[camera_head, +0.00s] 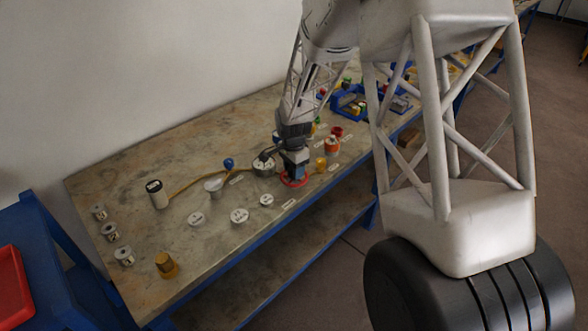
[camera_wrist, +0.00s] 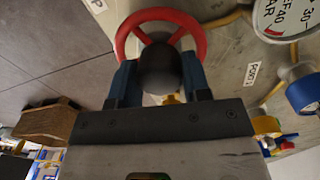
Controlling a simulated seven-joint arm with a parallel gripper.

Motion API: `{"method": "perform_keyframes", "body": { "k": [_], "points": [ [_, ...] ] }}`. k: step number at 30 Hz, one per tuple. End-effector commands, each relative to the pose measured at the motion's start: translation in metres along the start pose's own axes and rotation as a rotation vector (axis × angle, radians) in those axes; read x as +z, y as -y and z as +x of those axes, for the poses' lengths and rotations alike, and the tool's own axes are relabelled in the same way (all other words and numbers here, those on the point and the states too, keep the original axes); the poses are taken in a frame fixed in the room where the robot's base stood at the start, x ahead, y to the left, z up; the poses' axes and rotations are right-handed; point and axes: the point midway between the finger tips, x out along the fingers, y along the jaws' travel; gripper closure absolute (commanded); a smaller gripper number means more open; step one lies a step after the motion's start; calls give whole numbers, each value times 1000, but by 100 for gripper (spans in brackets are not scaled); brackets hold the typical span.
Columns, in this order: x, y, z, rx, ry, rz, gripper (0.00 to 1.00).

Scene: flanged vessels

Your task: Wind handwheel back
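The red handwheel (camera_wrist: 198,38) is at the top middle of the wrist view, with spokes running to a dark round hub (camera_wrist: 160,68). In the head view the handwheel (camera_head: 294,183) is a small red ring low under my wrist, near the table's front edge. My gripper (camera_wrist: 160,64) has its two blue fingers on either side of the hub, and the hub fills the space between them. The fingertips reach near the rim. My gripper (camera_head: 293,172) points down at the wheel in the head view and hides part of it.
A dial gauge (camera_wrist: 285,16) and a blue-knobbed fitting (camera_wrist: 303,92) are right of the wheel. On the table (camera_head: 130,210) stand a yellow fitting (camera_head: 321,163), an orange vessel (camera_head: 332,147), white discs (camera_head: 239,215) and a black-and-white cylinder (camera_head: 157,194). Blue bins (camera_head: 350,103) lie behind.

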Motion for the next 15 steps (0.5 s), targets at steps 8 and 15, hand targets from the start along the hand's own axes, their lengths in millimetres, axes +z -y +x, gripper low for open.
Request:
{"method": "perform_keyframes", "body": {
  "k": [8,15],
  "points": [
    [0,0,0,1,0,-12,80],
    [0,0,0,1,-2,-83,80]
  ]
}}
